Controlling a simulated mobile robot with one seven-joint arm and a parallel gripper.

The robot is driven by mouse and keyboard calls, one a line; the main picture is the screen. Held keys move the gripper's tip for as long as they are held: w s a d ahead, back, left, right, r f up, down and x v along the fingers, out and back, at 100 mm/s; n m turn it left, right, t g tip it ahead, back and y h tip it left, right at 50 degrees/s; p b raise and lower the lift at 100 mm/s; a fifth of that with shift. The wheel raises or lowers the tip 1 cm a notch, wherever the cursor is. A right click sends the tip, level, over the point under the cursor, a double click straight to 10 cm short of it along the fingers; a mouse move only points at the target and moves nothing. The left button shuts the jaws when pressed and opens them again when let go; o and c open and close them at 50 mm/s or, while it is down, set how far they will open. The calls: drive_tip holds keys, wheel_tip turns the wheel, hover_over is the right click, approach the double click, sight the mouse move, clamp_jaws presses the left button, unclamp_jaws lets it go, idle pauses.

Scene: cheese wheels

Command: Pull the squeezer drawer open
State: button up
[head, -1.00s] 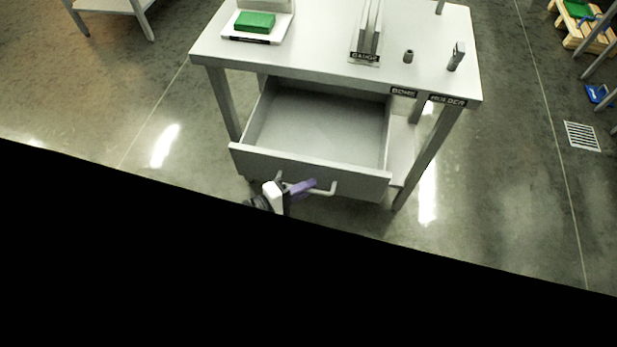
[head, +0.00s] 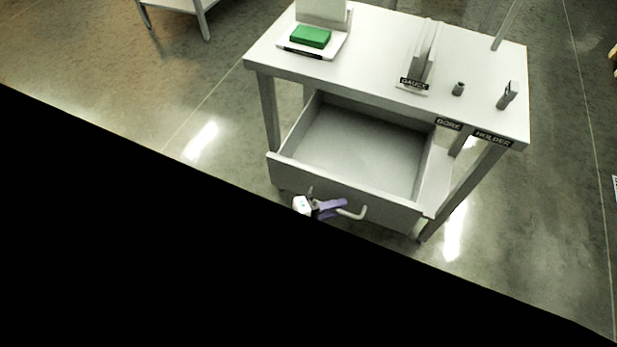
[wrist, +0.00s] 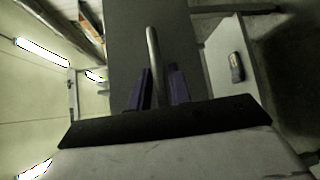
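The grey drawer (head: 345,192) stands pulled out from under the white table, and its inside looks empty. Its front carries a pale bar handle (head: 359,213). My gripper (head: 333,207), with purple fingers, is at this handle in the head view. In the wrist view, the handle (wrist: 152,50) runs between the two purple fingers of my gripper (wrist: 160,88), which are close in on either side of it. The dark panel behind the handle is the drawer front (wrist: 122,40).
The white table (head: 385,45) bears a green block (head: 310,36) on a pale stand, an upright rack labelled GAUGE (head: 425,55), and two small grey pieces (head: 458,89) (head: 508,95). A table leg (head: 465,190) stands right of the drawer. Floor is open at left.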

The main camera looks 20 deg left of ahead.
drive_tip(key=b+v, duration=0.1)
drive_tip(key=v, duration=1.2)
drive_tip(key=shift+s+a, duration=0.25)
drive_tip(key=shift+s, duration=0.05)
drive_tip(key=shift+r, duration=0.1)
drive_tip(key=shift+d, duration=0.1)
